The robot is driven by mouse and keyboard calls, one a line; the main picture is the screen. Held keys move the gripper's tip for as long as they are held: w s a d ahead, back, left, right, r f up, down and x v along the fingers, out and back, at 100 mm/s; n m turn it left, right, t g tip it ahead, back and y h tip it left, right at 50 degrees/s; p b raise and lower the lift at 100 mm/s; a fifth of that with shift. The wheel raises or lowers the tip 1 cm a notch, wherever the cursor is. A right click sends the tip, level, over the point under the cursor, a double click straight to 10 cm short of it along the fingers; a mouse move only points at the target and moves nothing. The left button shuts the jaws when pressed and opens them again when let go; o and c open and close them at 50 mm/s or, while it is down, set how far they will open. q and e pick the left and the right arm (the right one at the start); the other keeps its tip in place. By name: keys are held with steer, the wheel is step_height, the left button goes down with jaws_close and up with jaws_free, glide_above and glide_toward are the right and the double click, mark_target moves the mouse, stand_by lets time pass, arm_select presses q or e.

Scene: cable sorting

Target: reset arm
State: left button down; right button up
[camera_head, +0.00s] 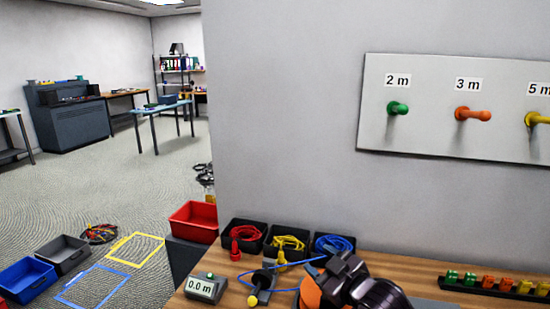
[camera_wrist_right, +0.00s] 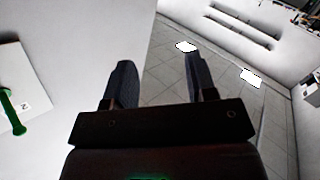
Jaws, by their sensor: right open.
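My right gripper (camera_wrist_right: 160,75) is open in the right wrist view, with nothing between its two dark fingers. In the head view my right gripper (camera_head: 345,268) shows dark and foreshortened above the wooden table (camera_head: 420,268), near the bottom centre. A blue cable (camera_head: 283,291) lies on the table to its left, partly hidden by my arm. A green peg (camera_wrist_right: 12,108) on a white board shows at the left of the wrist view. My left gripper is not in view.
Black bins with red (camera_head: 243,234), yellow (camera_head: 288,242) and blue (camera_head: 333,244) cables stand along the wall. A 0.0 m meter (camera_head: 205,288) sits at the table's left. The pegboard (camera_head: 430,120) hangs above. A connector rack (camera_head: 495,287) lies at right.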

steer(key=s+d+f+m+h, duration=0.65)
steer(key=s+d+f, duration=0.7)
steer(key=f, duration=0.25)
steer(key=s+d+f+m+g+h, duration=0.1)
steer(key=s+d+f+m, duration=0.1)
steer(key=s+f, duration=0.3)
steer(key=s+d+f+m+g+h, duration=0.1)
steer(key=s+f, duration=0.4)
steer(key=s, duration=0.6)
steer(key=shift+s+d+f+m+g, duration=0.3)
steer(key=shift+d+f+m+g, duration=0.05)
steer(key=shift+d+f+g, duration=0.1)
steer(key=shift+c, duration=0.2)
